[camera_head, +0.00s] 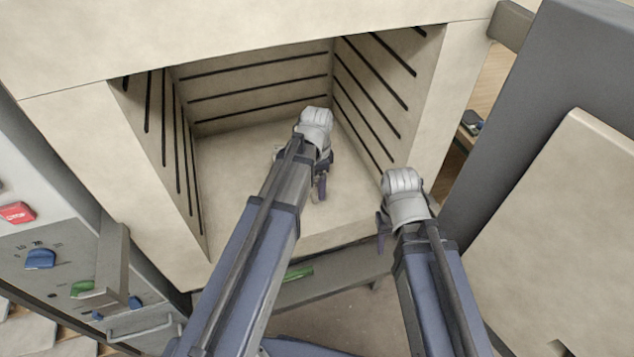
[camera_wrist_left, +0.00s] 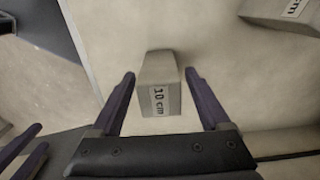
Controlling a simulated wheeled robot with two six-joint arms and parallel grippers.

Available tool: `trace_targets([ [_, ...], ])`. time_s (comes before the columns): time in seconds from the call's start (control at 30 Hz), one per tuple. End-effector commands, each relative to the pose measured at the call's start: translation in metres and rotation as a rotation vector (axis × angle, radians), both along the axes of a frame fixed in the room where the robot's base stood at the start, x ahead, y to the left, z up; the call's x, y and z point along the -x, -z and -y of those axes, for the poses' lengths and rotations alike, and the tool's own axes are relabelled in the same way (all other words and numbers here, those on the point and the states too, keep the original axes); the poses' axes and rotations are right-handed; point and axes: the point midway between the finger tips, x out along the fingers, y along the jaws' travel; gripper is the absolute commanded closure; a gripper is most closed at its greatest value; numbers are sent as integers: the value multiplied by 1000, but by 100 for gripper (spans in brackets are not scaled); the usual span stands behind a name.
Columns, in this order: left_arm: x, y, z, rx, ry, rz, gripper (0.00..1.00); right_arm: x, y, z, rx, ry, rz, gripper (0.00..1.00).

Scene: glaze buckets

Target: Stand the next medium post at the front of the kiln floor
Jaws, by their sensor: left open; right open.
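In the left wrist view a grey post labelled "10 cm" (camera_wrist_left: 158,85) is between the two separated purple fingers of my left gripper (camera_head: 303,177). There are visible gaps at both sides of the post. That gripper is open inside the kiln, over its floor (camera_head: 235,185); its arm hides the post in the head view. Part of another labelled grey post (camera_wrist_left: 285,12) shows at the upper right of the wrist view. My right gripper (camera_head: 383,232) is open and empty at the right of the kiln's front opening.
Slotted kiln walls rise at the left (camera_head: 165,150), back (camera_head: 260,85) and right (camera_head: 370,95). The open door (camera_head: 560,200) stands at the right. A control panel (camera_head: 60,250) is at the left. The left part of the kiln floor looks clear.

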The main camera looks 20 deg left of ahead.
Motion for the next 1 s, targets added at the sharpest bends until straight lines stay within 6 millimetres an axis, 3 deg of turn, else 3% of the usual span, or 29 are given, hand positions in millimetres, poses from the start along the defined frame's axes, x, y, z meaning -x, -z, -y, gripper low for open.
trace_targets([
  [0.7,0,-103,0,0,0,0,20,0,-103,0,0,0,0,50],
  [1.0,0,-118,0,0,0,0,20,0,-118,0,0,0,0,50],
])
